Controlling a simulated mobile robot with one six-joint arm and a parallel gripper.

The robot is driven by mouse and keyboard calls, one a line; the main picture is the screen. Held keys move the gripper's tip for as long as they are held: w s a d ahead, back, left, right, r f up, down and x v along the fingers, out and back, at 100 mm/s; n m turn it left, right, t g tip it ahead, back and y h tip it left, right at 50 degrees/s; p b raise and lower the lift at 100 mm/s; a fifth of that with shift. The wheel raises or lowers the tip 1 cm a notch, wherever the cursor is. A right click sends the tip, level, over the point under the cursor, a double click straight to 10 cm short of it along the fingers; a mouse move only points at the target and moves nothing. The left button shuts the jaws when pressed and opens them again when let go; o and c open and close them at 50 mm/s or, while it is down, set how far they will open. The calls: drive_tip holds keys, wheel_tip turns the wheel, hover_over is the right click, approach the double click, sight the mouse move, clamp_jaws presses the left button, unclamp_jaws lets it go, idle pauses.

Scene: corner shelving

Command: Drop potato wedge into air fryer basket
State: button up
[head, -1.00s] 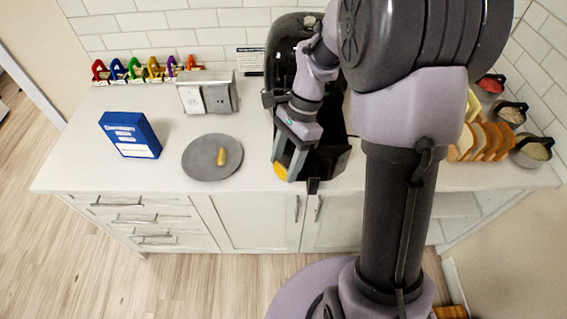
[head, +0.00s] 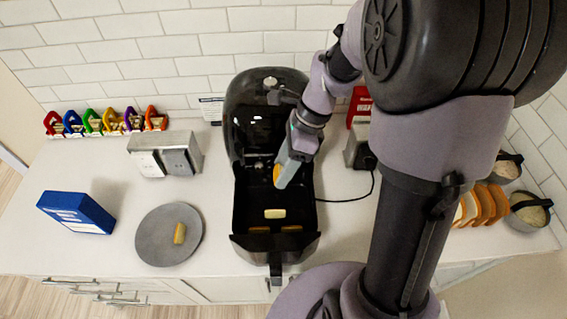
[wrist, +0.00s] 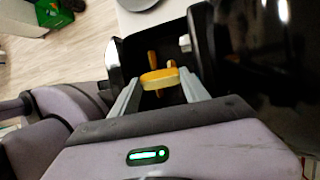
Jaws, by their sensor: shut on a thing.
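My gripper (head: 283,178) is shut on a yellow potato wedge (head: 277,173), and its fingers point down over the black air fryer basket (head: 307,245). In the wrist view the held wedge (wrist: 160,79) sits between the fingertips, with the dark basket behind it. The basket is pulled out of the glossy black air fryer (head: 250,125). A pale wedge (head: 274,213) and two browner ones (head: 291,228) lie on the basket floor near its front. Another wedge (head: 179,233) lies on the grey plate (head: 153,245) at left.
A silver toaster-like box (head: 165,154) and colourful clips (head: 105,122) are behind. A cable (head: 345,199) runs right of the basket. Bread slices (head: 480,206) and bowls are at far right. Counter is clear between plate and basket.

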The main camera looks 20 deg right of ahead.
wheel_tip(320, 180, down, 2)
drive_tip(key=shift+f+b, duration=0.1)
drive_tip(key=shift+b, duration=0.4)
drive_tip(key=o, duration=1.4)
drive_tip(key=shift+r, duration=0.2)
drive_tip(key=shift+d+r, duration=0.1)
drive_tip(key=shift+w+d+r+p, duration=0.1)
drive_tip(key=shift+r+p, duration=0.25)
drive_tip(key=p+v, duration=0.4)
drive_tip(key=v, duration=1.2)
drive_tip(key=shift+d+r+p, duration=0.1)
drive_tip(key=shift+r+p, duration=0.1)
drive_tip(key=shift+p, duration=0.15)
